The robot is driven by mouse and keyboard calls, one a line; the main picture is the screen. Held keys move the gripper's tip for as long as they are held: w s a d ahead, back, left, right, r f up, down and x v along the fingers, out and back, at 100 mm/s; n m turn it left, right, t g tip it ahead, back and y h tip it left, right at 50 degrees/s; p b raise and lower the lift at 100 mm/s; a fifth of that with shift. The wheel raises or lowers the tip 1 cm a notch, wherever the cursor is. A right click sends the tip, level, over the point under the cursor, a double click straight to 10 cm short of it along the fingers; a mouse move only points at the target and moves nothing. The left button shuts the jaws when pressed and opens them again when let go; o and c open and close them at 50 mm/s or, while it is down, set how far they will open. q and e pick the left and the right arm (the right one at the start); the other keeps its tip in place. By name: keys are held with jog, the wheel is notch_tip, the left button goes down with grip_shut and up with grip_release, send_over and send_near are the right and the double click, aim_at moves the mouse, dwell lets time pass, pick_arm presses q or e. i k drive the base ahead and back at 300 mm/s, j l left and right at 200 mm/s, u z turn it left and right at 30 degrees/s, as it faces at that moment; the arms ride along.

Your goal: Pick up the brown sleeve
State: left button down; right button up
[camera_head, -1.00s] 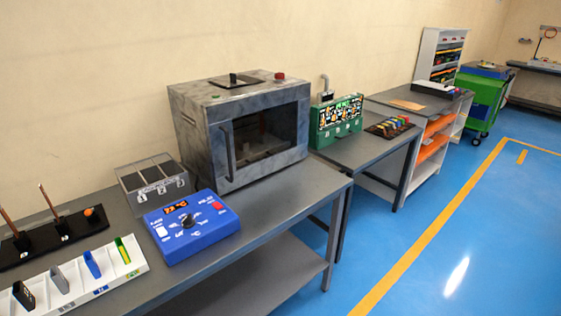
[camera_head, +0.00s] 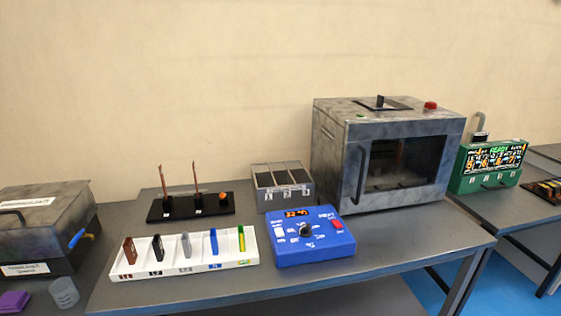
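A brown sleeve (camera_head: 130,250) stands upright at the left end of a white rack (camera_head: 187,268) on the grey table. Beside it in the same rack, from left to right, stand a black sleeve (camera_head: 157,248), a grey one (camera_head: 186,245), a blue one (camera_head: 214,242) and a yellow-green one (camera_head: 241,238). The brown sleeve is in plain view and nothing touches it from above. Neither of my grippers shows in the head view.
Behind the rack is a black stand (camera_head: 190,207) with two upright copper bars. To the right are a blue control box (camera_head: 313,246), a grey three-slot bin (camera_head: 283,187) and a large grey oven (camera_head: 388,150). A grey lidded box (camera_head: 45,230) and a clear cup (camera_head: 63,292) are at the left.

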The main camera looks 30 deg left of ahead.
aim_at(129, 247)
jog(key=u, duration=2.05)
